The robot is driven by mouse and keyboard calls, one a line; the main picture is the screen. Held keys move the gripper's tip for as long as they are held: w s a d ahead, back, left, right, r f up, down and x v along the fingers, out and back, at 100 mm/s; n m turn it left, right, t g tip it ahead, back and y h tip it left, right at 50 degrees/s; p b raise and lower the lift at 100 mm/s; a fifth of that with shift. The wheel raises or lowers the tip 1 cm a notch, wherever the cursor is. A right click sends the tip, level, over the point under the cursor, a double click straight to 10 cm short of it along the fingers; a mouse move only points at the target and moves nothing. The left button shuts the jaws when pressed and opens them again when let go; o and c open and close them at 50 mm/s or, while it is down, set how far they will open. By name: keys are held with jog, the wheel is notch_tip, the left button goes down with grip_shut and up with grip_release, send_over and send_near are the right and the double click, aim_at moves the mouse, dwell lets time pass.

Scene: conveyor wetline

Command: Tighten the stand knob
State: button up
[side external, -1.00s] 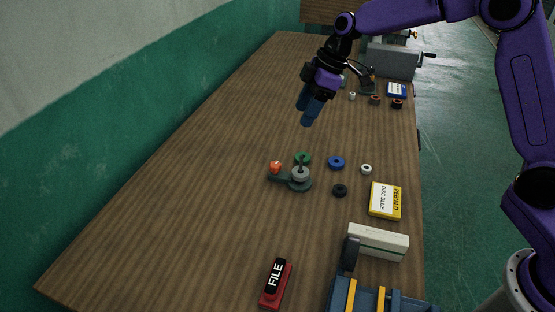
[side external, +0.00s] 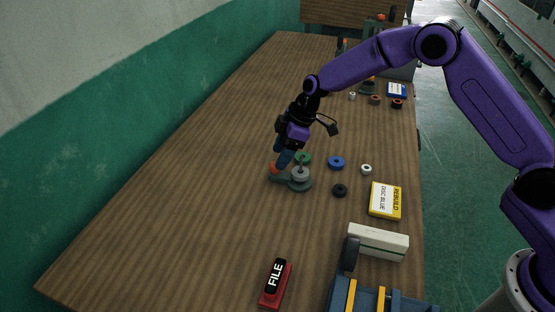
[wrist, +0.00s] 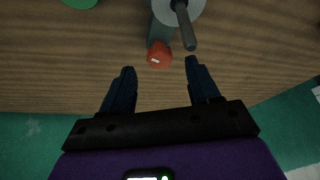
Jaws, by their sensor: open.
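The stand is a small grey-green base with a round grey disc (side external: 301,173) and an upright dark post, and it stands on the wooden table. Its knob (side external: 274,169) is orange-red and sits at the left end of the base arm. In the wrist view the knob (wrist: 159,54) lies just beyond and between the fingertips, with the post (wrist: 184,25) to its right. My gripper (wrist: 160,68) is open and empty. In the side view my gripper (side external: 282,163) is right by the knob and partly covers it; I cannot tell whether they touch.
A green ring (side external: 304,158), a blue ring (side external: 336,163), a white ring (side external: 366,169) and a black ring (side external: 340,190) lie near the stand. A yellow box (side external: 386,201), a white box (side external: 378,242) and a red file block (side external: 276,283) are nearer. The table's left side is clear.

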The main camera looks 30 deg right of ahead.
jog(key=shift+x, duration=1.5)
jog(key=c, duration=1)
jog(key=shift+c, duration=0.2)
